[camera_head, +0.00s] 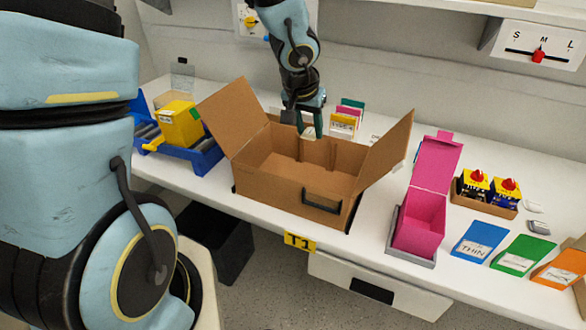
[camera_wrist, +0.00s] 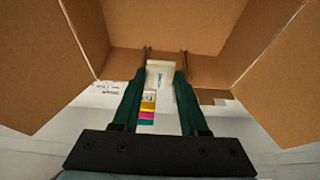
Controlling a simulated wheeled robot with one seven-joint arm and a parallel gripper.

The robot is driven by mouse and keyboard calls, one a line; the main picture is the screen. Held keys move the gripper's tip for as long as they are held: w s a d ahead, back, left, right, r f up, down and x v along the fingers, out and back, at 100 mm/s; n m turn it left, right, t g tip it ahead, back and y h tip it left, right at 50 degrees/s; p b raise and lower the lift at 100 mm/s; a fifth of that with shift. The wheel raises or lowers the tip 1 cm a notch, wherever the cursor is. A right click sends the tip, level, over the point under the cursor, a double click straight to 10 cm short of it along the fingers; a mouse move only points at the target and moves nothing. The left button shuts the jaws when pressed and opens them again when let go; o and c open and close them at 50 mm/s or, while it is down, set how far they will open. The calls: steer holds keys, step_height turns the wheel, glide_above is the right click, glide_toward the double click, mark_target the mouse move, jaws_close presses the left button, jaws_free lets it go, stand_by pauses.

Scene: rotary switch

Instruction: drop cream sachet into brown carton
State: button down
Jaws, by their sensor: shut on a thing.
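The brown carton (camera_head: 275,193) stands open on the table with its side flaps spread. In the wrist view, its brown walls and flaps (camera_wrist: 35,75) fill the upper part and both sides. My gripper (camera_head: 309,128) is pointed down at the carton's back edge. In the wrist view, my gripper (camera_wrist: 163,75) is shut on the pale cream sachet (camera_wrist: 159,72), which sits between the green fingers. The sachet (camera_head: 309,133) shows only as a small pale patch in the head view. I cannot tell its exact height over the carton.
A blue tray with a yellow box (camera_head: 180,124) stands left of the carton. A pink box (camera_head: 420,220) stands to its right, near blue, green and orange cards (camera_head: 480,242). Colored packets (camera_head: 343,124) stand behind the carton. A shelf hangs above.

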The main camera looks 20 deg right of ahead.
steer(key=shift+f, duration=0.1)
steer(key=shift+c, duration=1.8)
jaws_free()
steer(key=p+v, duration=0.5)
steer(key=v, duration=0.5)
steer(key=shift+r, duration=0.4)
steer(key=shift+s, duration=0.1)
steer(key=a+f+n+g+y+b, duration=0.1)
steer(key=a+f+n, duration=0.1)
steer(key=a, duration=1.1)
steer(key=a+f+n+y+b, duration=0.2)
steer(key=a+n, duration=0.3)
steer(key=a, duration=0.8)
steer(key=shift+a+f+g, duration=0.35)
steer(key=shift+f+g, duration=0.05)
